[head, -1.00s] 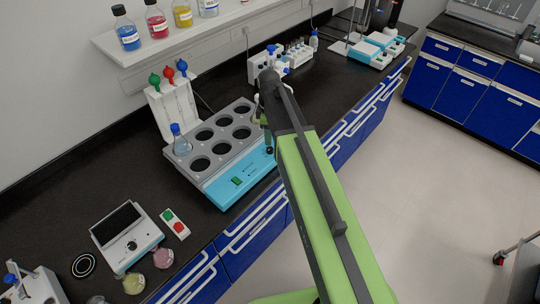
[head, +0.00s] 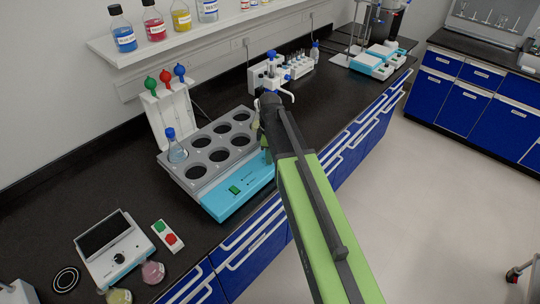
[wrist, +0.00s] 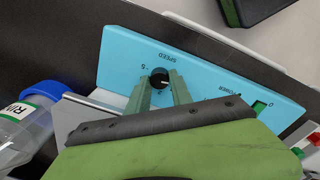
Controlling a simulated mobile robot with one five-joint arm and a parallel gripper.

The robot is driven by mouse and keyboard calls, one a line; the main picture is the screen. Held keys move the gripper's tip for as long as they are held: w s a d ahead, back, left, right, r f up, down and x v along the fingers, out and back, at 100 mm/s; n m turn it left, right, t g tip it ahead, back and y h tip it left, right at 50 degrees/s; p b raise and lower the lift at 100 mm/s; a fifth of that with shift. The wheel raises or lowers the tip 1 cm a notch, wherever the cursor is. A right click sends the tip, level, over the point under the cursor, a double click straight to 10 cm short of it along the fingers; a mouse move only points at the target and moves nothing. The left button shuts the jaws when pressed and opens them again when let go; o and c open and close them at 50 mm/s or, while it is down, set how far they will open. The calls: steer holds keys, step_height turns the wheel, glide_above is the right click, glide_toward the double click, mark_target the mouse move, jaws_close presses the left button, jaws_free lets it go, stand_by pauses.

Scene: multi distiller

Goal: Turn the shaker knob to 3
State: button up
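The shaker is a grey rack of round dark wells (head: 222,140) with a light blue front panel (head: 225,195), on the black bench in the head view. In the wrist view, the blue panel (wrist: 115,60) carries a small black round knob (wrist: 159,78) under the word SPEED, with a 5 beside it. My gripper (wrist: 160,84) points at the panel with its two green fingers apart, one on each side of the knob. I cannot tell whether they touch it. The knob's exact setting is not readable. In the head view, my arm hides the knob.
The green power switch (head: 234,190) is on the same panel. A hotplate-like device (head: 111,248) and a two-button box (head: 167,235) are at lower left.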

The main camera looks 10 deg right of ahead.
jaws_close()
steer(key=shift+m, duration=0.3)
steer(key=m, duration=1.1)
steer(key=shift+m+g, duration=0.3)
steer(key=m, duration=1.1)
steer(key=shift+m, duration=0.4)
